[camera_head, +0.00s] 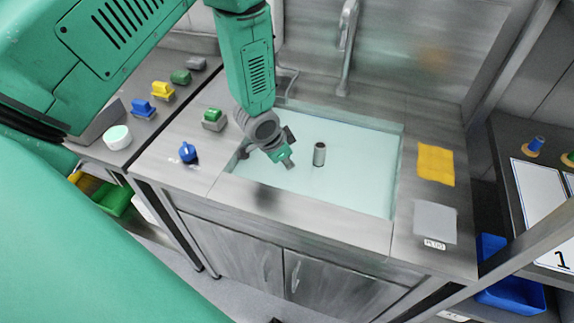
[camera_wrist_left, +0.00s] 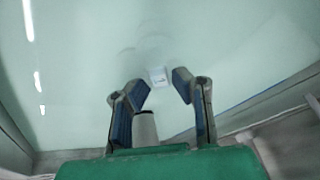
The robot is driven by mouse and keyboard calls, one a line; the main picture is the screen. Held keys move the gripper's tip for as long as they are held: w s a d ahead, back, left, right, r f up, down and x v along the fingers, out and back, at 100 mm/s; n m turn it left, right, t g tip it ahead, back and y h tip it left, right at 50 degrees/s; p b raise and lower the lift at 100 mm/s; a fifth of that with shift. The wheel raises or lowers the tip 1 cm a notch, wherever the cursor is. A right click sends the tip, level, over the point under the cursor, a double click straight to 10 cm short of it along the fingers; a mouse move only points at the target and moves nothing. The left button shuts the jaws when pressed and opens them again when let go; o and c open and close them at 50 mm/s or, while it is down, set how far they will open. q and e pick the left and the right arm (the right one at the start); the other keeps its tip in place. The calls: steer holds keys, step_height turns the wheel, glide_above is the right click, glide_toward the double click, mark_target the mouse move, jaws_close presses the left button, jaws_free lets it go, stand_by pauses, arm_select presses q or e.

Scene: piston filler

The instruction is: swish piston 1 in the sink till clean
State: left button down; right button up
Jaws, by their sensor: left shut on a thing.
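The sink (camera_head: 355,185) is filled with pale, greenish water or has a pale basin; it also fills most of the left wrist view (camera_wrist_left: 230,50). My left gripper (camera_head: 287,150) is over the sink's left part, pointing down. A short grey cylinder with a dark top, piston 1 (camera_head: 319,154), is just right of the fingers in the head view. In the left wrist view a grey cylinder (camera_wrist_left: 145,128) is between the fingers (camera_wrist_left: 160,88), close to the left one; the gripper is shut on it. No number shows on it. My right gripper is not in view.
A tap (camera_head: 347,45) stands behind the sink. Left of it are a blue part (camera_head: 188,152) and a green-and-grey part (camera_head: 214,119). A yellow cloth (camera_head: 436,164) and a grey pad (camera_head: 435,221) lie on the right counter. A small white patch (camera_wrist_left: 157,76) shows ahead of the fingers.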

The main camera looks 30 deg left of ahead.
arm_select(q)
steer(key=shift+s+a+f, duration=0.1)
steer(key=shift+s+a, duration=0.05)
steer(key=shift+a, duration=0.15)
steer(key=shift+w, duration=0.2)
steer(key=shift+w, duration=0.35)
steer(key=shift+a+r+p, duration=0.1)
steer(key=shift+r+p, duration=0.7)
steer(key=shift+r, duration=0.05)
step_height(320, 180, up, 12)
steer(key=p, duration=0.9)
steer(key=shift+p, duration=0.4)
stand_by(0.6)
step_height(320, 180, up, 4)
steer(key=p, duration=0.3)
steer(key=shift+f, duration=0.15)
